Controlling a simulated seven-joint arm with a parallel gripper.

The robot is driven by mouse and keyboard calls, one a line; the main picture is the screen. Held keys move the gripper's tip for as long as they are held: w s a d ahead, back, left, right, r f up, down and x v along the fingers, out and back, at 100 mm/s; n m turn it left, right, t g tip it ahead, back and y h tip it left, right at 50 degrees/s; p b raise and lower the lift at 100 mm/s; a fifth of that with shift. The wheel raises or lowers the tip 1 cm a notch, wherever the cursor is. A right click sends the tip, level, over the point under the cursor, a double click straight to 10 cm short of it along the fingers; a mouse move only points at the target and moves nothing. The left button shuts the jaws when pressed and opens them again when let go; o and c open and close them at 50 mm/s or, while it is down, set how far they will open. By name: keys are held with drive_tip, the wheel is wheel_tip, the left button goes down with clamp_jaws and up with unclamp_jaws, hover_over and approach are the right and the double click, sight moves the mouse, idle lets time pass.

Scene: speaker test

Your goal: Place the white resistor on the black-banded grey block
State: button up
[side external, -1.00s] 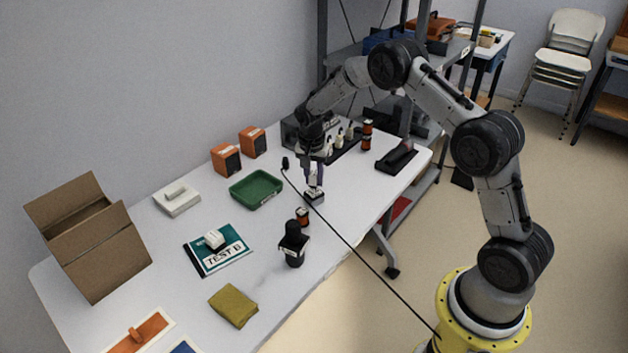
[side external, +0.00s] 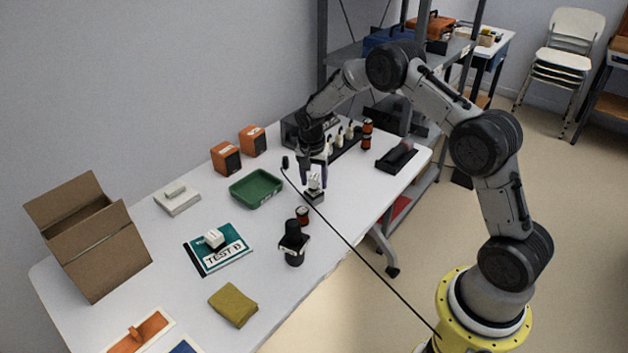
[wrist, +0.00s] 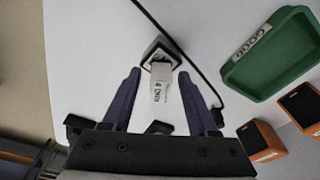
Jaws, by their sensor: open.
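The white resistor (side external: 315,183) stands on the small grey block with a black band (side external: 314,197) near the middle of the table. In the wrist view, the resistor (wrist: 160,86), with dark lettering on its side, rises from the block (wrist: 160,52) toward the camera. My gripper (side external: 314,176) is just above the block, pointing down. Its purple fingers are open on either side of the resistor in the wrist view (wrist: 159,76), with visible gaps on both sides. The exact seating under the resistor is hard to see.
A black cable (side external: 345,237) runs across the table past the block. An orange-and-black cylinder (side external: 302,215) and a black upright device (side external: 293,243) stand in front. A green tray (side external: 256,189) and orange boxes (side external: 226,158) are to the left. A TEST B card (side external: 219,250) carries a white piece.

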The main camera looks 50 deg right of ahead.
wheel_tip(320, 180, up, 12)
drive_tip(key=a, duration=0.1)
drive_tip(key=shift+s+a, duration=0.35)
drive_tip(key=s+a+r+n+t, duration=0.1)
drive_tip(key=s+a+r+n, duration=0.2)
drive_tip(key=s+r, duration=0.4)
drive_tip(key=s+a+r+n+t, duration=0.1)
drive_tip(key=s+a+r+n, duration=0.25)
drive_tip(key=s+r, duration=0.35)
drive_tip(key=s+a+n+t, duration=0.1)
drive_tip(key=s+a+n, duration=0.2)
drive_tip(key=s, duration=0.7)
drive_tip(key=s+a+n+t+y, duration=0.1)
drive_tip(key=s+n, duration=0.3)
drive_tip(key=s, duration=0.6)
drive_tip(key=shift+a+r+t+y, duration=0.35)
drive_tip(key=shift+a+t, duration=0.15)
drive_tip(key=shift+a, duration=0.4)
